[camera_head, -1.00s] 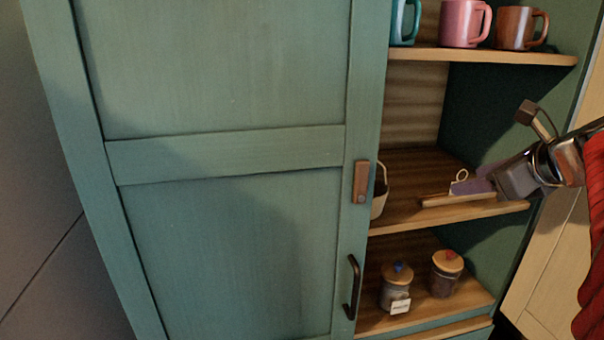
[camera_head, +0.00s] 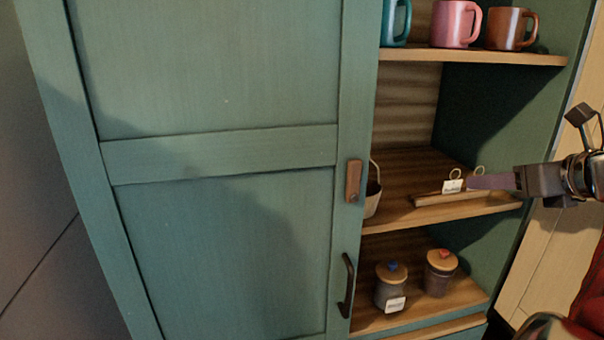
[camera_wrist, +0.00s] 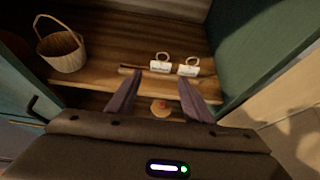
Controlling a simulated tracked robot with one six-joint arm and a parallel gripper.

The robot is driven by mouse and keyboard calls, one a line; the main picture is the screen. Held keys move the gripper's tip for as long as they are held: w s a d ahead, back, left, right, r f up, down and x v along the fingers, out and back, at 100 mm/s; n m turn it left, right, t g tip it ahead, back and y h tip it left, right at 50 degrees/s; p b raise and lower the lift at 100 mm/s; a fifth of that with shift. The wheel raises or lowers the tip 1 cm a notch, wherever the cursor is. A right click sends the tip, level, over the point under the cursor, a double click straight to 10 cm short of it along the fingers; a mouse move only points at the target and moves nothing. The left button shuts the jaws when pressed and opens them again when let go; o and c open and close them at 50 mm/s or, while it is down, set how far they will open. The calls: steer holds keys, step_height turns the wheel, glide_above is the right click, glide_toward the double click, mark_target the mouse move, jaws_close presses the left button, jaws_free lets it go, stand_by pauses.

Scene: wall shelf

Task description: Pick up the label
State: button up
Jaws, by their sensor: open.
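Two small white labels with loops stand at a wooden strip on the middle shelf. In the wrist view the left label (camera_wrist: 160,67) and the right label (camera_wrist: 188,70) are side by side, their print too small to read. In the head view the left label (camera_head: 453,186) shows, while my gripper mostly hides the right one, leaving its loop (camera_head: 479,170) visible. My gripper (camera_head: 472,182) is open and empty; in the wrist view its fingertips (camera_wrist: 159,76) are spread on the near side of the labels, which lie beyond and between them.
A basket (camera_wrist: 62,50) stands left on the same shelf. Below are a jar with a blue knob and white tag (camera_head: 391,288) and a jar with a red knob (camera_head: 440,272). Mugs (camera_head: 455,24) stand above. A closed green door (camera_head: 220,240) is at left, the cabinet side wall at right.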

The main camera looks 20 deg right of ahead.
mark_target(454, 181)
steer(key=x, duration=0.7)
steer(key=shift+w, duration=0.1)
steer(key=shift+f, duration=0.1)
steer(key=shift+d+x, duration=0.1)
steer(key=shift+x, duration=1.2)
steer(key=shift+d+x, duration=0.15)
steer(key=shift+x, duration=1.15)
steer(key=shift+c, duration=0.4)
steer(key=c, duration=0.7)
